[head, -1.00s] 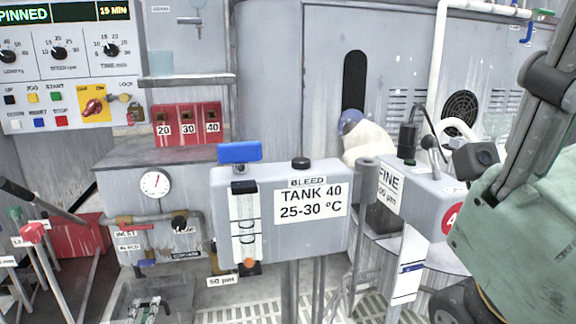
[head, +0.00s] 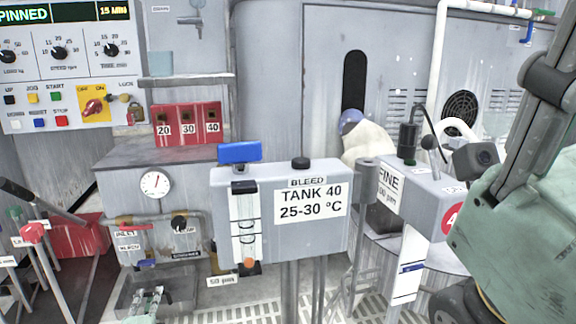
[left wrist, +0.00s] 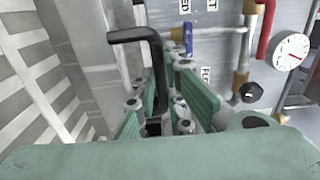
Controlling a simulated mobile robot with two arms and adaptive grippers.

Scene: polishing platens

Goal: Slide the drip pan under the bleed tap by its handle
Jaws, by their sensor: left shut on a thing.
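The grey metal drip pan (head: 192,292) is on the floor at the lower left of the head view, below the pipework. My left gripper (head: 150,294) is over the pan's near side, partly cut off by the picture's lower edge. In the left wrist view its green fingers (left wrist: 165,108) are shut on the pan's black handle (left wrist: 152,62), whose bent upper end sticks out above them. The bleed tap, with a blue lever (head: 147,263), is just above the pan; the lever also shows in the wrist view (left wrist: 188,38). My right gripper is not in view.
A dial gauge (head: 155,184) and a red inlet lever (head: 133,228) are on the wall above the pan. A grey Tank 40 box (head: 335,235) on posts stands to the right. A red container (head: 75,240) and sloping levers are at left. Floor grating (head: 270,305) lies right of the pan.

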